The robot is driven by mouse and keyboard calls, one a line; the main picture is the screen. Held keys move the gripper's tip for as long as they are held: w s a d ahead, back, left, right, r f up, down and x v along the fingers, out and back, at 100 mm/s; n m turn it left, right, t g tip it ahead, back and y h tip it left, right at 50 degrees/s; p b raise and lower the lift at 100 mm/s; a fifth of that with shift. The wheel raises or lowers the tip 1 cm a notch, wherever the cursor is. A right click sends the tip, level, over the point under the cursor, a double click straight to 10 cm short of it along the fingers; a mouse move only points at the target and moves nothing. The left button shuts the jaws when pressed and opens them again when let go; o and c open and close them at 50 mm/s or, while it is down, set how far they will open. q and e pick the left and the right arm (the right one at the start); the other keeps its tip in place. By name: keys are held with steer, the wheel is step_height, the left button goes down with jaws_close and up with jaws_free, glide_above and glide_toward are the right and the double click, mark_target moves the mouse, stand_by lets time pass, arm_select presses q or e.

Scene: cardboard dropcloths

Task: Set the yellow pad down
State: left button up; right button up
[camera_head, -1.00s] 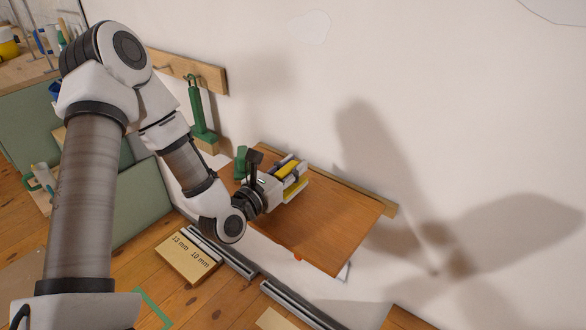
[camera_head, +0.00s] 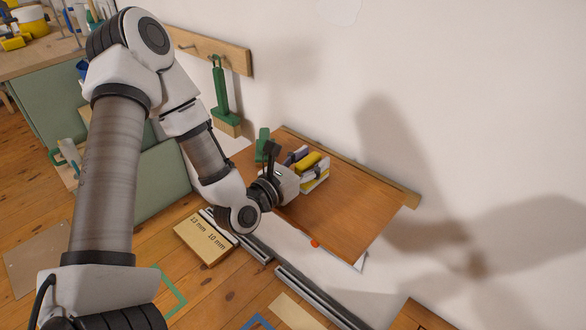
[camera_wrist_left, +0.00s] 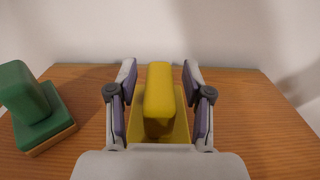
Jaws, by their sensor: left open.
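The yellow pad (camera_head: 307,161) has a raised yellow grip on a flat yellow base. In the left wrist view the yellow pad (camera_wrist_left: 159,95) appears upright on the brown wooden board (camera_wrist_left: 255,115). My left gripper (camera_head: 312,167) is open around the pad. In the left wrist view its fingers (camera_wrist_left: 160,72) stand on either side of the grip, with gaps showing. The near finger hides part of the pad in the head view. My right gripper is not in view.
A green pad on a wooden base (camera_wrist_left: 38,110) stands left of the yellow pad. The board's right part (camera_head: 365,205) is clear. A green tool (camera_head: 222,95) hangs on the wall rail. Below lie a block marked 13 mm and 10 mm (camera_head: 205,238) and grey rails (camera_head: 315,295).

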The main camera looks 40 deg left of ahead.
arm_select(q)
steer(key=s+p, duration=0.9)
steer(key=shift+s+a+r+p, duration=0.25)
steer(key=shift+s+a+p, duration=0.05)
steer(key=shift+a, duration=0.05)
steer(key=shift+s+a+f, duration=0.1)
steer(key=shift+s+f, duration=0.05)
steer(key=shift+s, duration=0.4)
steer(key=shift+f, duration=0.1)
